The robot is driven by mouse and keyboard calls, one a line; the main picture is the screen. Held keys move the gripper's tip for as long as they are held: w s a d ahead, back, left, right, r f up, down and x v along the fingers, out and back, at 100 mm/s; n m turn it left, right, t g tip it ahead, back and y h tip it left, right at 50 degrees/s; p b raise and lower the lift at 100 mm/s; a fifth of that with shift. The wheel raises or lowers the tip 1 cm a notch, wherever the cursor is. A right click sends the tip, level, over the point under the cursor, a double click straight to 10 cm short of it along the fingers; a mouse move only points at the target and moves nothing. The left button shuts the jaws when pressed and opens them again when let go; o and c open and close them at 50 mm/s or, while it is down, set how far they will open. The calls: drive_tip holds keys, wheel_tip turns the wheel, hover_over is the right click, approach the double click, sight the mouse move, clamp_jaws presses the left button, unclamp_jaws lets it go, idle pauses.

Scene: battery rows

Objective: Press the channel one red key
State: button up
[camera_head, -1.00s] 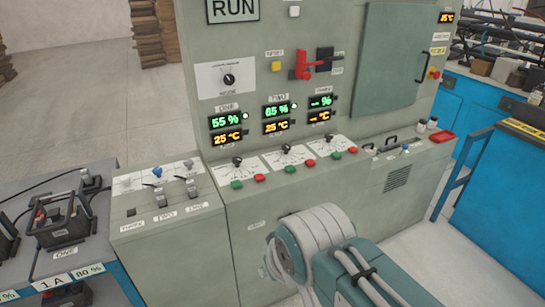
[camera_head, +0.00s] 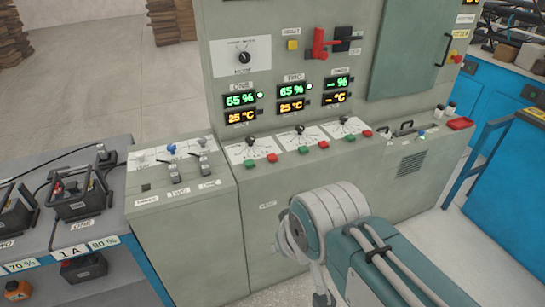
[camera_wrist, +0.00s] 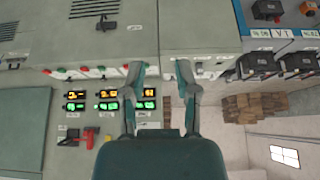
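The channel one red key (camera_head: 272,158) is a small red button on the sloped front of the grey console in the head view. It sits just right of the channel one green key (camera_head: 248,163), below a black knob (camera_head: 250,141). The left-hand finger overlaps the key row there, so I cannot pick out the channel one red key. The head view does not show the gripper.
Red keys for channel two (camera_head: 323,145) and channel three (camera_head: 384,130) lie to the right. A lower cabinet with levers (camera_head: 203,165) stands left of the console. A battery (camera_head: 78,197) is on the bench at far left. A red lever switch (camera_head: 320,44) is higher up.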

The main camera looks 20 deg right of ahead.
clamp_jaws()
idle(1.1)
